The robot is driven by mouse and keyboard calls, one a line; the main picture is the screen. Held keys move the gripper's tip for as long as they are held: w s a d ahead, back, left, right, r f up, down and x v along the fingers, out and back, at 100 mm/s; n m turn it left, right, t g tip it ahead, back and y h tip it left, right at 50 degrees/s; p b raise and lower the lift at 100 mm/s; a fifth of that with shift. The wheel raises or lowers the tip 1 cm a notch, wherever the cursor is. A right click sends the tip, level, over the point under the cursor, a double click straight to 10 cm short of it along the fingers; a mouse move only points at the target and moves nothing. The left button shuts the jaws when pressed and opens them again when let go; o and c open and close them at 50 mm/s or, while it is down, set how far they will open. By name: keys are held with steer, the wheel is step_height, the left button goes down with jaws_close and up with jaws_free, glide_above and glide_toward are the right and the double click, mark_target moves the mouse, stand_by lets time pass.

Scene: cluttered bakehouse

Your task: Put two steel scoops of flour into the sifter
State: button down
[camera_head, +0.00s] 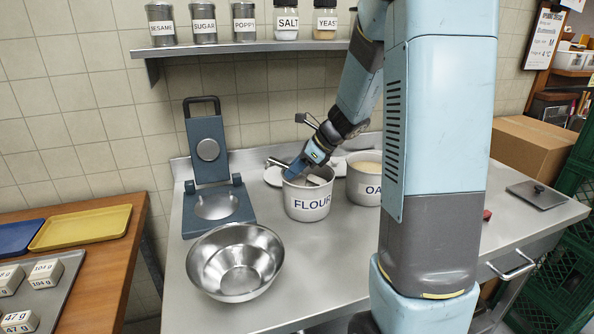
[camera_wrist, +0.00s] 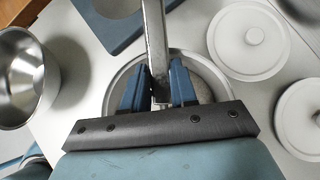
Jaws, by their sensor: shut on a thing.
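The white flour crock (camera_head: 307,208), labelled FLOUR, stands open on the steel bench; its rim and pale inside also show under my gripper in the wrist view (camera_wrist: 208,78). My gripper (camera_head: 303,170) is tilted down at the crock's mouth. In the wrist view my gripper (camera_wrist: 158,92) is shut on the flat steel handle of the scoop (camera_wrist: 154,35), which runs out past the crock's rim. The scoop's bowl is mostly hidden by my fingers and the crock. I cannot pick out a sifter for certain; a wide empty steel bowl (camera_head: 238,268) stands at the front left.
A blue hinged press (camera_head: 210,150) stands open behind the bowl. The oat crock (camera_head: 364,190) stands right of the flour. White lids (camera_wrist: 246,42) lie close by. A shelf (camera_head: 240,47) with labelled jars hangs above. A cardboard box (camera_head: 530,147) is at right.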

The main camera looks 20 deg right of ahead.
steer(key=shift+w+a+r, duration=0.15)
steer(key=shift+a+r, duration=0.05)
steer(key=shift+r, duration=0.05)
steer(key=shift+a+r+g+h, duration=0.1)
steer(key=shift+r+g+h, duration=0.3)
steer(key=shift+r, duration=0.5)
steer(key=shift+a+r+g+h, duration=0.1)
steer(key=shift+r+g+h, duration=0.1)
steer(key=shift+r+h, duration=0.55)
steer(key=shift+w+r+g+h, duration=0.1)
steer(key=shift+r+g+h, duration=0.3)
steer(key=shift+r, duration=0.4)
